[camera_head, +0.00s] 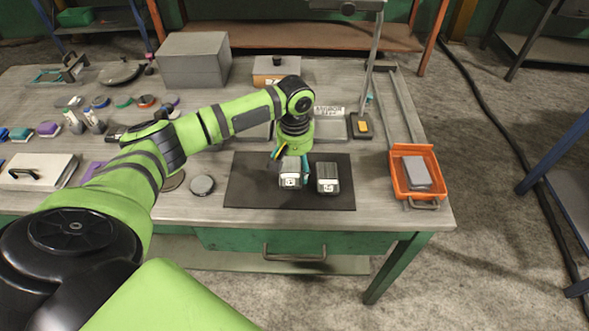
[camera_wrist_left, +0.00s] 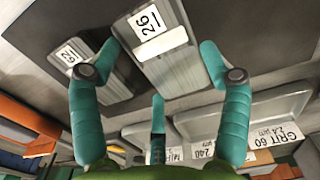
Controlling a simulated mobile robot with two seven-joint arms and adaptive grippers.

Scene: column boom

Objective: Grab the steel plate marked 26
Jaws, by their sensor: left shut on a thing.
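The steel plate marked 26 (camera_wrist_left: 165,62) is a grey block with a white label, between my left gripper's teal fingers in the left wrist view. In the head view this plate (camera_head: 292,173) is on or just above the dark mat (camera_head: 245,192). My left gripper (camera_head: 290,160) is shut on it; its fingers (camera_wrist_left: 160,50) lie along both sides. A second grey plate (camera_head: 327,178) lies just to the right on the mat. In the left wrist view this plate (camera_wrist_left: 88,72) has a label that seems to read 62. My right gripper is not in view.
An orange tray (camera_head: 425,192) holding a grey block stands at the table's right end. A lamp base (camera_head: 361,126) stands behind the mat. Labelled grit trays (camera_wrist_left: 265,110) show in the wrist view. Grey discs and coloured pieces lie on the left side.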

